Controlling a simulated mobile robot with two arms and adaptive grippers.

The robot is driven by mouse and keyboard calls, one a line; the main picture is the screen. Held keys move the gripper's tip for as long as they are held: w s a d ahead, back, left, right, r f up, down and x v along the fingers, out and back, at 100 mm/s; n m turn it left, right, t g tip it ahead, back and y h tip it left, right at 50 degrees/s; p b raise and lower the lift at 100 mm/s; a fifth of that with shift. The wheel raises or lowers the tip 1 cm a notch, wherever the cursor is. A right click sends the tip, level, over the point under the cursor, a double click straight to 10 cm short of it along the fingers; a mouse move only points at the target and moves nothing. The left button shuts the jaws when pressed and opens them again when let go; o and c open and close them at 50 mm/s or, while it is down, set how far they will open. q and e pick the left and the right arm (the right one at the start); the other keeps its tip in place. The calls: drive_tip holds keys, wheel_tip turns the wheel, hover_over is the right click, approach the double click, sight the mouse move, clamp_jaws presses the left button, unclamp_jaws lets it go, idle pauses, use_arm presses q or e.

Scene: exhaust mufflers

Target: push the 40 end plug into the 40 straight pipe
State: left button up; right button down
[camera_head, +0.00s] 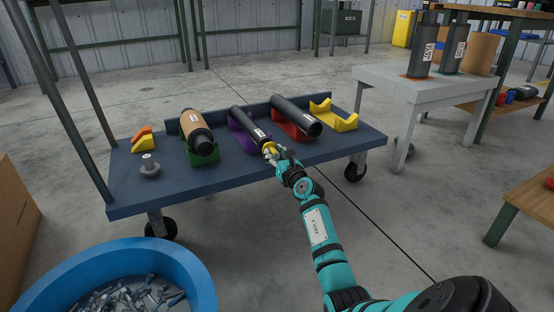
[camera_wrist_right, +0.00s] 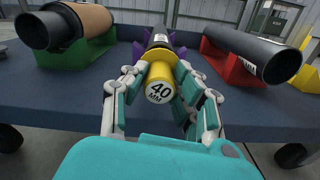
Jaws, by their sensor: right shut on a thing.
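The 40 straight pipe (camera_head: 243,122) is a thin dark tube with a white label, lying in a purple cradle (camera_head: 237,138) on the blue cart. Its near end faces me in the right wrist view (camera_wrist_right: 159,41). The yellow 40 end plug (camera_wrist_right: 160,90), marked "40 MM", is in line with that end and appears to meet it. How far it sits inside is hidden by the fingers and the plug. My right gripper (camera_wrist_right: 161,75) is shut on the plug, one finger on each side; it also shows at the cart's front edge in the head view (camera_head: 271,152). My left gripper is out of view.
On the cart (camera_head: 245,172), a tan-wrapped muffler (camera_head: 194,124) in a green cradle lies left, and a thicker dark pipe (camera_head: 297,113) in a red cradle right. An empty yellow cradle (camera_head: 334,115) stands beyond. A blue tub (camera_head: 190,270) is on the floor, front left.

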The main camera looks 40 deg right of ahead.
sight(270, 149)
drive_tip(key=shift+w, duration=0.15)
drive_tip(key=shift+p, duration=0.95)
idle(1.5)
drive_tip(key=shift+b+x, duration=0.7)
drive_tip(key=shift+x, duration=0.75)
drive_tip(key=c, duration=1)
unclamp_jaws()
drive_tip(key=shift+o, duration=0.2)
drive_tip(key=shift+s+a, duration=0.2)
drive_tip(key=shift+s, duration=0.35)
drive_tip(key=v, duration=1)
drive_tip(key=shift+s, duration=0.4)
